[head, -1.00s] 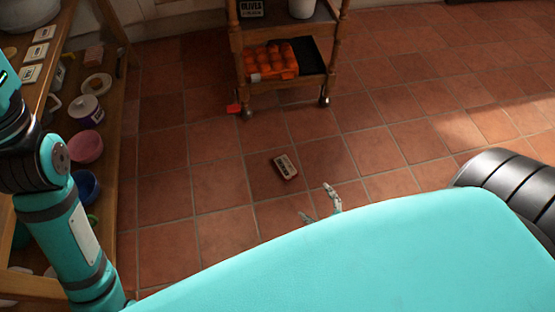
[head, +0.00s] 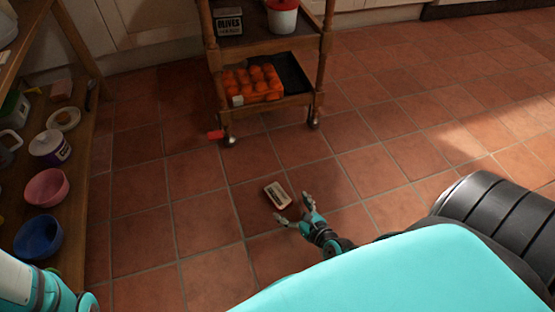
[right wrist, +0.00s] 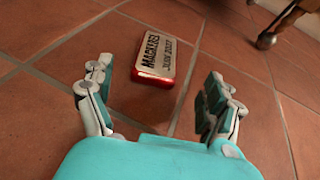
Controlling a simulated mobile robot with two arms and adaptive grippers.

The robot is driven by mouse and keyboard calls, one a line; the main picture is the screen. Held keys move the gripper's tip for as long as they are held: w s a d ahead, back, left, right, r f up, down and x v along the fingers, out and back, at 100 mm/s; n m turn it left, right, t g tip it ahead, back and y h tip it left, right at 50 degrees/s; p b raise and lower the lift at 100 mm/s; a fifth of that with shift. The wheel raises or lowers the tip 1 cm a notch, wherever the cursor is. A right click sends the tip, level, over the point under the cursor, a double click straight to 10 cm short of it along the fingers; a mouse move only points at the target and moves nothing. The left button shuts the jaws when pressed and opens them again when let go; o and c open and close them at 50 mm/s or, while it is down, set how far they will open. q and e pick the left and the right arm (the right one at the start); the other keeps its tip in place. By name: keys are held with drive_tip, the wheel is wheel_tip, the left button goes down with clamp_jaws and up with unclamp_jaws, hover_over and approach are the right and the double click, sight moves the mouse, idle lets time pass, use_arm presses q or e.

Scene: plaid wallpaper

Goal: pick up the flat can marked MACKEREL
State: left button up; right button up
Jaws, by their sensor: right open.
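The flat can marked MACKEREL (head: 278,195) lies on the tiled floor in the head view, with a pale label on top and red sides. In the right wrist view the can (right wrist: 157,55) shows its label text, just beyond the fingertips and between their lines. My right gripper (head: 294,210) is open and empty, low over the floor on the near side of the can. It also shows in the right wrist view (right wrist: 157,85), with its two fingers spread wide. My left arm shows at the lower left of the head view, but its gripper is out of view.
A wooden trolley (head: 268,104) stands behind the can, holding an olives tin (head: 229,22) and an orange tray of round things (head: 252,82). Wooden shelves with bowls (head: 45,188) line the left. Floor around the can is clear.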

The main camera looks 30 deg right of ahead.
sight(281, 199)
drive_tip(key=b+x, duration=0.2)
drive_tip(key=x, duration=0.3)
drive_tip(key=shift+w+a+b, duration=0.2)
drive_tip(key=shift+w+b, duration=0.05)
drive_tip(key=shift+b, duration=0.05)
drive_tip(key=shift+c, duration=0.4)
drive_tip(key=c, duration=1.3)
drive_tip(key=shift+r, duration=0.1)
